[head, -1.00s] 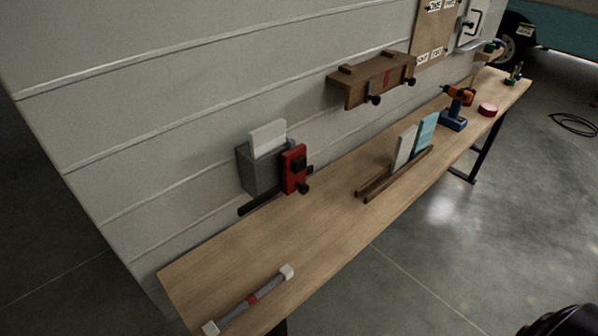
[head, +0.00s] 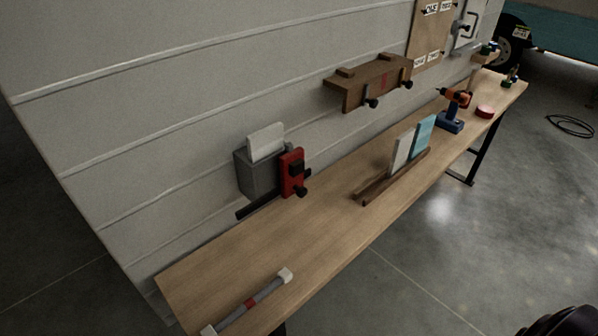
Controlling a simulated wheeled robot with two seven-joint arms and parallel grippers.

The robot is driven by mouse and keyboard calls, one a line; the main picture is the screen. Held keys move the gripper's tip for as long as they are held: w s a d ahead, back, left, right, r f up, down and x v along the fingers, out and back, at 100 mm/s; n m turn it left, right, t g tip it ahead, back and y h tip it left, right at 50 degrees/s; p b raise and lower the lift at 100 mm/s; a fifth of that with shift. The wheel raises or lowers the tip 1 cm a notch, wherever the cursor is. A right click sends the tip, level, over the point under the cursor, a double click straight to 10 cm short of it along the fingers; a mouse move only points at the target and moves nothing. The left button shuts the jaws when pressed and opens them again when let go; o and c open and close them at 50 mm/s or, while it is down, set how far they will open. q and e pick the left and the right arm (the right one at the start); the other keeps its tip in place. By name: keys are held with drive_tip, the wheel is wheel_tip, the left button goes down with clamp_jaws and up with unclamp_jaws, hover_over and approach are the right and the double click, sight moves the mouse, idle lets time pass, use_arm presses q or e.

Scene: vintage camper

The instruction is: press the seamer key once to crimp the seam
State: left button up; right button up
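A grey block-shaped device with a white panel standing in its top (head: 258,172) is at the wall above the left part of the bench. A red unit with black parts (head: 292,174) is on its right side, with a dark bar below. It may be the seamer, but no label is readable and I cannot single out a key. Neither of my grippers shows. A dark rounded shape at the bottom right corner is too cut off to identify.
A brown wall shelf (head: 372,84) hangs above. Open floor lies in front.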

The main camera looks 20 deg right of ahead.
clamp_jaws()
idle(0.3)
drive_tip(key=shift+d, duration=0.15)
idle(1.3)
